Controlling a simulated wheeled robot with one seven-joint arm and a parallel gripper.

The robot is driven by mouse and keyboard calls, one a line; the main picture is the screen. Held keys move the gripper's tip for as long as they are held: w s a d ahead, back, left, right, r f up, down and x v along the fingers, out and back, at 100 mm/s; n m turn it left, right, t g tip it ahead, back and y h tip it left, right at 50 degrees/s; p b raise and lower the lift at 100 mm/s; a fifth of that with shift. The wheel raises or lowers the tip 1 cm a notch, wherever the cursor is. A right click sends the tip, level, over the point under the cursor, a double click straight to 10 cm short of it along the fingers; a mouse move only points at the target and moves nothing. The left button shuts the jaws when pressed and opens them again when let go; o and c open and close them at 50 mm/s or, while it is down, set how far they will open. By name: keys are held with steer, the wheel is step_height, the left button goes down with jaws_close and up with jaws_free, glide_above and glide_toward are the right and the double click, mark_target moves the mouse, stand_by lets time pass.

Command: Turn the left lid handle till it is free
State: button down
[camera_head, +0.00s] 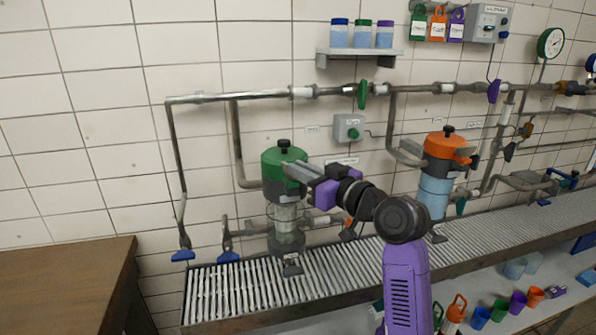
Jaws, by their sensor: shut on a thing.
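The left filter housing has a green lid (273,168) with a black knob (284,145) on top. Its clear body (285,215) stands below, over the slatted bench. My gripper (294,169) reaches in from the right and is shut at the right side of the green lid. The lid handle between its fingers is mostly hidden by the fingers, so its angle cannot be told. The lid looks level and seated on the housing.
An orange-lidded housing (435,185) stands to the right, beyond my arm. Pipes (260,96) with valves run along the tiled wall. A slatted bench (235,288) lies below, and a brown table (60,275) stands at the left. Coloured cups (499,309) sit low right.

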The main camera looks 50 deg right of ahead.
steer(key=n+g+y+b, duration=0.1)
steer(key=n+y+b, duration=0.2)
steer(key=y, duration=0.2)
steer(key=d+n+g+y+b, duration=0.1)
steer(key=n+g+y+b, duration=0.1)
steer(key=n+y+b, duration=0.1)
steer(key=w+d+n+g+y+b, duration=0.1)
steer(key=n+g+y+b, duration=0.1)
steer(key=y, duration=0.5)
steer(key=shift+d+f+n+b, duration=0.1)
steer(key=shift+n+b, duration=0.2)
steer(key=shift+n, duration=0.35)
steer(key=shift+d+f+n+b, duration=0.1)
steer(key=shift+n+b, duration=0.15)
steer(key=shift+n, duration=0.4)
steer(key=shift+g, duration=0.3)
steer(key=c, duration=1.8)
jaws_free()
steer(key=shift+w, duration=0.1)
steer(key=shift+r, duration=0.1)
steer(key=b+v, duration=0.1)
steer(key=v, duration=0.7)
